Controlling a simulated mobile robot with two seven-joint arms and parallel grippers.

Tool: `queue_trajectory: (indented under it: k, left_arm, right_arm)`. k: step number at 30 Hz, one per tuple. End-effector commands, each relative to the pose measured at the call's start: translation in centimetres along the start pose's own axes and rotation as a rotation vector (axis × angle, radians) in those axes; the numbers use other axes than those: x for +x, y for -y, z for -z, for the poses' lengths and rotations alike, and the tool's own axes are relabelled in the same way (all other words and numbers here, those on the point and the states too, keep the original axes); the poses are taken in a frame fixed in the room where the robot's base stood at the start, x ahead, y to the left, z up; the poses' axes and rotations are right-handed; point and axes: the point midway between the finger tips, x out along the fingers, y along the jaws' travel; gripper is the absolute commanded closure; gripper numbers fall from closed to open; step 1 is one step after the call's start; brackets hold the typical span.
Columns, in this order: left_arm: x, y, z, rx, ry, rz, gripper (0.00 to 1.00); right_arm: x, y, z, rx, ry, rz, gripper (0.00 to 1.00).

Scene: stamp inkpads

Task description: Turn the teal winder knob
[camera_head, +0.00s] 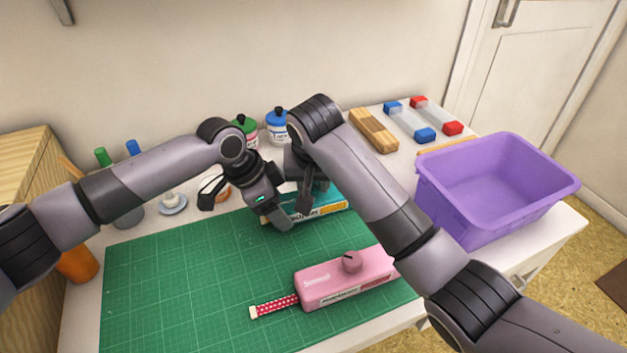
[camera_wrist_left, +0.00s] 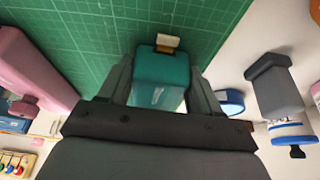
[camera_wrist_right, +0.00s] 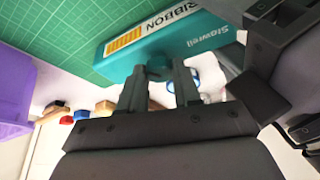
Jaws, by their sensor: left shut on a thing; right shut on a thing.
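The teal winder (camera_head: 328,205) lies at the back of the green mat, partly hidden by my arms; it also shows in the right wrist view (camera_wrist_right: 205,38) with its ribbon label. My left gripper (camera_head: 272,218) is shut on the left end of the teal body, which sits between its fingers in the left wrist view (camera_wrist_left: 162,75). My right gripper (camera_wrist_right: 160,85) is shut on the teal winder knob (camera_wrist_right: 158,66), pointing down from above. The knob is mostly covered by the fingers.
A pink winder (camera_head: 325,286) with a pink knob and dotted ribbon lies at the front of the green mat (camera_head: 180,285). A purple bin (camera_head: 500,185) stands at the right. Bottles, a wooden block and red and blue-ended pieces stand behind.

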Motion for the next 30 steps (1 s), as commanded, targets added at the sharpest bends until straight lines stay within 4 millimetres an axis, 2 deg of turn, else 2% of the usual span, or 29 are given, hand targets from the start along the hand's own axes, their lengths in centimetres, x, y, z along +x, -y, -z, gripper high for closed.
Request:
queue_trajectory:
  k: [8,9,11,12,23,26,30]
  left_arm:
    - [0.0,-0.1,0.1,0.002,-0.002,-0.003,0.7]
    - [0.0,-0.1,0.1,0.002,-0.002,-0.003,0.7]
    - [0.0,-0.1,0.1,0.002,-0.002,-0.002,0.7]
    - [0.0,-0.1,0.1,0.002,-0.002,-0.002,0.7]
    - [0.0,0.0,0.1,0.0,-0.001,0.0,0.7]
    - [0.0,0.0,0.0,0.0,-0.001,0.0,0.7]
    - [0.0,0.0,0.0,0.0,-0.001,0.0,0.7]
  right_arm:
    - [0.0,0.0,0.1,0.0,-0.002,0.0,0.98]
    - [0.0,0.0,0.1,0.0,-0.002,0.0,0.64]
    - [0.0,0.0,0.1,0.0,-0.002,0.0,0.45]
    - [0.0,0.0,0.1,0.0,-0.002,0.0,0.42]
    - [-0.5,0.0,0.1,-0.001,-0.003,0.001,0.42]
    - [-1.8,0.1,0.1,-0.001,-0.004,0.003,0.42]
    - [-4.7,0.1,0.2,-0.002,-0.007,0.005,0.42]
